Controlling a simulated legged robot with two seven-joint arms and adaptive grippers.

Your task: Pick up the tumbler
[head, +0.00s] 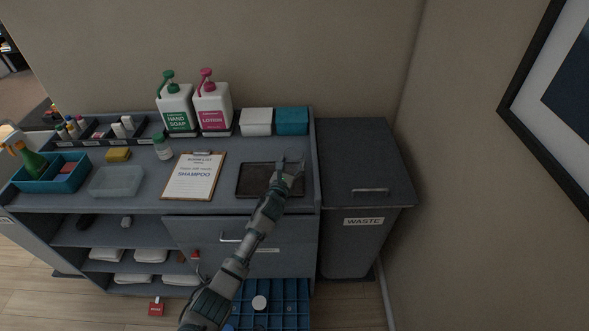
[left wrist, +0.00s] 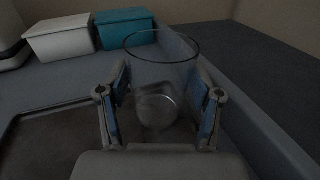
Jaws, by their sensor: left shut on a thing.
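The tumbler (left wrist: 160,75) is a clear glass with a dark rim, upright in the left wrist view. It stands between the two fingers of my left gripper (left wrist: 160,110), which is shut on it. In the head view my left gripper (head: 291,165) is over the right end of the counter, by the dark tray (head: 245,181); the tumbler is hard to make out there. I cannot tell whether its base touches the counter. My right gripper is not in view.
A white box (head: 256,121) and a teal box (head: 291,121) stand behind the gripper. Soap and lotion bottles (head: 211,108) stand left of them. A clipboard (head: 194,176) lies left of the tray. A raised edge borders the counter's right side, beside a waste bin (head: 366,170).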

